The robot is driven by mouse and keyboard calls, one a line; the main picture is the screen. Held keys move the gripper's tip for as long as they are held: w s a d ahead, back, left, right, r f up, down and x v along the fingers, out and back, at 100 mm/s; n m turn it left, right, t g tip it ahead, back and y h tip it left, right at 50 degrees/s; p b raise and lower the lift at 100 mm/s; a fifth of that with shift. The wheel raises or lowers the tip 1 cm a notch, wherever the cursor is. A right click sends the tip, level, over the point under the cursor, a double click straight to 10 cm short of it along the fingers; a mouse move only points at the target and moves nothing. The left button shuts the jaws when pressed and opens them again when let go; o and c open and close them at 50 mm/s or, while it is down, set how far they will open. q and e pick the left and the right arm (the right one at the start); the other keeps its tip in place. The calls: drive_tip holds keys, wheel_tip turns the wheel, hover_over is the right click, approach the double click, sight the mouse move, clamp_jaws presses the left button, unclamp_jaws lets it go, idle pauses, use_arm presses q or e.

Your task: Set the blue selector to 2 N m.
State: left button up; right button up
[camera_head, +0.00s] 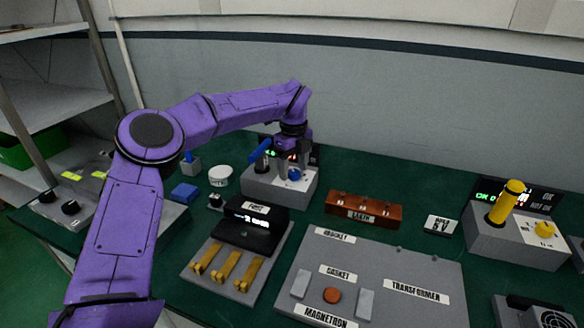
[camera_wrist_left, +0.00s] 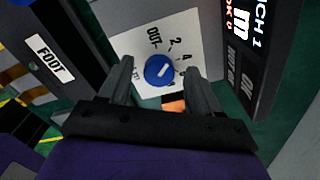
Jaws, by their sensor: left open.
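The blue selector (camera_wrist_left: 160,70) is a round knob on a white dial plate with OUT, 2, 4 and other, partly hidden marks around it. The pale line on the knob seems to point towards the 4 side, not at the 2. In the head view the selector (camera_head: 295,174) sits on a grey box (camera_head: 282,190) at the back of the bench. My left gripper (camera_wrist_left: 159,62) is open, with a finger on each side of the knob in the picture. In the head view my left gripper (camera_head: 291,156) is just above the selector; contact cannot be told. My right gripper is not seen.
A blue handle (camera_head: 260,149) stands left of the selector on the same box. A display (camera_wrist_left: 240,45) is beside the dial. A dark FOOT unit (camera_head: 250,228) is in front, and an orange-brown block (camera_head: 363,210) is to the right. A similar box with a yellow lever (camera_head: 506,202) stands far right.

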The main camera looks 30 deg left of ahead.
sight(292, 171)
use_arm(q)
wheel_tip(292, 171, up, 10)
drive_tip(key=shift+a, duration=0.2)
drive_tip(key=shift+f, duration=0.1)
idle(0.3)
